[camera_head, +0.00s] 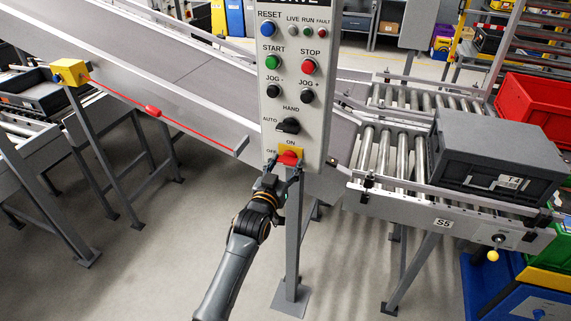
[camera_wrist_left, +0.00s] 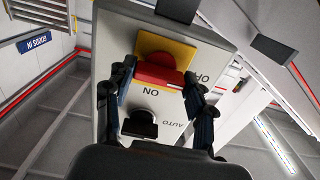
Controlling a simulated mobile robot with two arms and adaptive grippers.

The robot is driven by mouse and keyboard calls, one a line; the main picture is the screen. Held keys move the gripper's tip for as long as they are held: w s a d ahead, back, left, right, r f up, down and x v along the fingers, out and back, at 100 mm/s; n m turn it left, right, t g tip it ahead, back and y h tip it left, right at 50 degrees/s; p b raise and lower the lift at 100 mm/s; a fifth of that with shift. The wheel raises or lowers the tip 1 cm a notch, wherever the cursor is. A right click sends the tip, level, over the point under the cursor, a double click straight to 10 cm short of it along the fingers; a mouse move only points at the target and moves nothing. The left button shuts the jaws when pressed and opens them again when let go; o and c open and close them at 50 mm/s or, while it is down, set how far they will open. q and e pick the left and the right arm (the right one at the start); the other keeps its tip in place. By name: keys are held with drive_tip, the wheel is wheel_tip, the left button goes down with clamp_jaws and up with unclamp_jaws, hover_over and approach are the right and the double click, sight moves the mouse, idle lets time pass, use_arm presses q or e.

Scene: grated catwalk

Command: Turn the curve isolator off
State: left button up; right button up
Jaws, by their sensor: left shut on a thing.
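The curve isolator is a red rotary handle (camera_head: 289,158) on a yellow plate (camera_head: 292,149), low on the grey control panel (camera_head: 291,95). ON is printed above the plate and OFF to its left in the head view. My left gripper (camera_head: 283,171) reaches it from below and is shut on the red handle. In the left wrist view the panel appears upside down, with the red handle (camera_wrist_left: 158,72) between the two dark fingers (camera_wrist_left: 160,95). The handle looks roughly crosswise; the fingers partly hide its ends. My right gripper is not in view.
A black HAND/AUTO selector (camera_head: 288,126) sits just above the isolator, with several push buttons higher up. A roller conveyor with a grey tote (camera_head: 490,155) stands at the right. A red pull cord (camera_head: 153,111) runs along the belt conveyor at the left.

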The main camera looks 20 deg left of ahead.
use_arm(q)
drive_tip(key=shift+f, duration=0.1)
drive_tip(key=o, duration=1.2)
drive_tip(key=shift+c, duration=0.2)
drive_tip(key=s, duration=1.2)
drive_tip(key=shift+a, duration=0.2)
